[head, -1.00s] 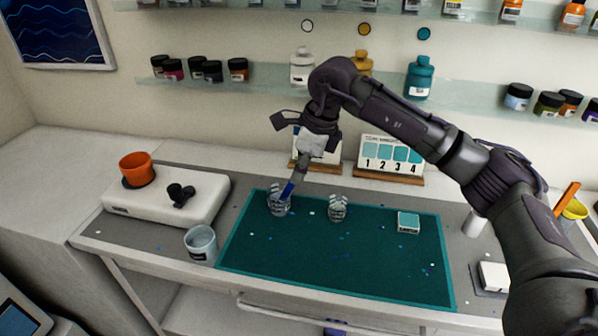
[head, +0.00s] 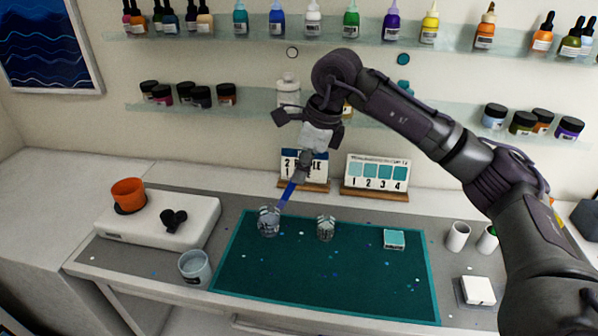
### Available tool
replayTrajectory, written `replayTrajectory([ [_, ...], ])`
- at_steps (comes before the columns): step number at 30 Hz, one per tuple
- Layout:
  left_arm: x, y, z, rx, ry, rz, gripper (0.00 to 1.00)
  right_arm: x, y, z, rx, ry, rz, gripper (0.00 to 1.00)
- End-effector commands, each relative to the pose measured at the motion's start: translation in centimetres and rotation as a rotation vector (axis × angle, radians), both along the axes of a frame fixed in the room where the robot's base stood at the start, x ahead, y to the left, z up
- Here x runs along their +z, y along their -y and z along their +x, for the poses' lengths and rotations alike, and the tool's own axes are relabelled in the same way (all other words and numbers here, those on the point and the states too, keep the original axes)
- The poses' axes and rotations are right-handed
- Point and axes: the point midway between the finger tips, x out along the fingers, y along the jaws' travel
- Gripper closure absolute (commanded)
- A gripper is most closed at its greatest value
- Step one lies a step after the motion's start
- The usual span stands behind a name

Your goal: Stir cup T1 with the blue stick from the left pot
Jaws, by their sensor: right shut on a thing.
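My right gripper (head: 301,174) is shut on the blue stick (head: 291,192), which slants down to the left. The stick's lower end is at the upper right rim of the left clear cup (head: 268,222) on the teal mat; I cannot tell if the tip is inside or just above. A second clear cup (head: 326,228) stands to its right. I cannot read a T1 label on either. Two white pots stand at the right, the left one (head: 458,236) looking empty. My left gripper is not in view.
The teal mat (head: 330,275) has scattered specks and a small teal-topped box (head: 394,239). A larger clear cup (head: 195,268) stands left of the mat. An orange pot (head: 128,194) sits on a white device (head: 160,222). Sample cards (head: 377,175) stand behind.

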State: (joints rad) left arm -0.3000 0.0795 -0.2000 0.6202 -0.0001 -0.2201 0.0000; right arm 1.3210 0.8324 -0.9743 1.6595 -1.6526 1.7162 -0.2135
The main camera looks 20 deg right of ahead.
Motion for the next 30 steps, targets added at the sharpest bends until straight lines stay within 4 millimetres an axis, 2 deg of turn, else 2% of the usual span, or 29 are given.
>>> replayTrajectory([
  [11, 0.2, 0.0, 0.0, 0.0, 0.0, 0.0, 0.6, 0.2, 0.0, 0.0, 0.0, 0.0, 0.0, 1.0],
  [24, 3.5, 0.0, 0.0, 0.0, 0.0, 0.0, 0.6, 4.9, 0.0, 0.0, -0.001, 0.001, 0.0, 1.0],
  [30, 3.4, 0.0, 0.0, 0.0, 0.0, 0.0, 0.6, 4.9, 0.0, 0.0, -0.001, 0.0, 0.0, 1.0],
])
